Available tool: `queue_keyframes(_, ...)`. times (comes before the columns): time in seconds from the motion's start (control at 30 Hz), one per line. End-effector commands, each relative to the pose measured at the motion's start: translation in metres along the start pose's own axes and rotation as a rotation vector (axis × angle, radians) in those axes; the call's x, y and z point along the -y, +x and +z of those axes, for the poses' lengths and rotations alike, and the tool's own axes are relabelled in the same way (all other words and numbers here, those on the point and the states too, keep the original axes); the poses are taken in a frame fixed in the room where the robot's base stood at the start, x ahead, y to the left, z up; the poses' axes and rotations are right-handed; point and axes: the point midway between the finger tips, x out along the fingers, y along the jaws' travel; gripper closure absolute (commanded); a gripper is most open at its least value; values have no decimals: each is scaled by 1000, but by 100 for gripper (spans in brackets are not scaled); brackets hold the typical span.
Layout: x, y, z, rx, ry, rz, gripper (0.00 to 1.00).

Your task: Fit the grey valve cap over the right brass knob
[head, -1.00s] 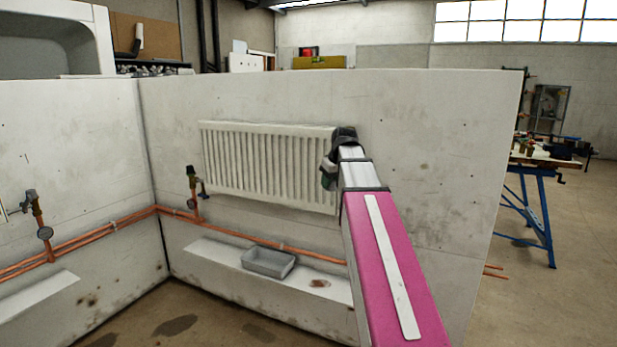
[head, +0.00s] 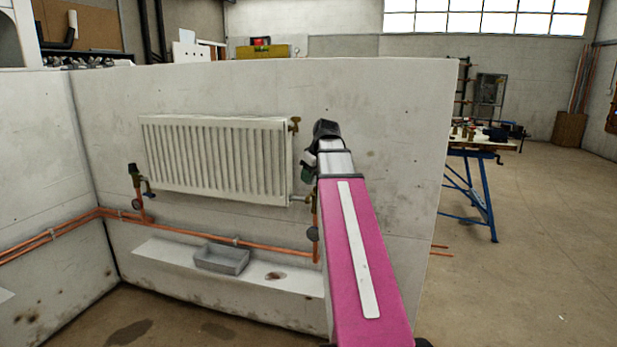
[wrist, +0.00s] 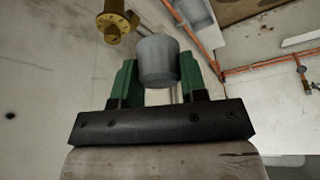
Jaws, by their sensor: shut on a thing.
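The grey valve cap (wrist: 158,62) sits between the green fingers of my gripper (wrist: 158,85) in the wrist view, and the gripper is shut on it. A brass knob (wrist: 116,22) with a flange shows ahead and to the left of the cap, apart from it in the picture. In the head view my gripper (head: 309,173) is beside the lower right corner of the radiator, above the right pipe fitting (head: 307,202). The cap cannot be made out there. My arm hides part of the wall to the right.
The white radiator (head: 215,160) hangs on the wall, with another brass fitting (head: 295,124) at its upper right. A dark-topped valve (head: 134,170) stands at its left. A grey tray (head: 221,259) rests on the ledge below copper pipes (head: 260,243). A gauge (head: 313,233) is on the right riser.

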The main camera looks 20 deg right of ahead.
Motion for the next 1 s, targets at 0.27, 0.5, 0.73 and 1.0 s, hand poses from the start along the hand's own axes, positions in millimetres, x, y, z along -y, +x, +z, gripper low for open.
queue_keyframes(0.27, -23, 8, -9, 1, 0, 0, 86)
queue_keyframes(0.5, -41, 14, -16, 0, 1, 0, 86)
queue_keyframes(0.73, -57, 24, -20, 1, 1, 0, 86)
queue_keyframes(1.0, -67, 41, -18, 1, 0, -1, 86)
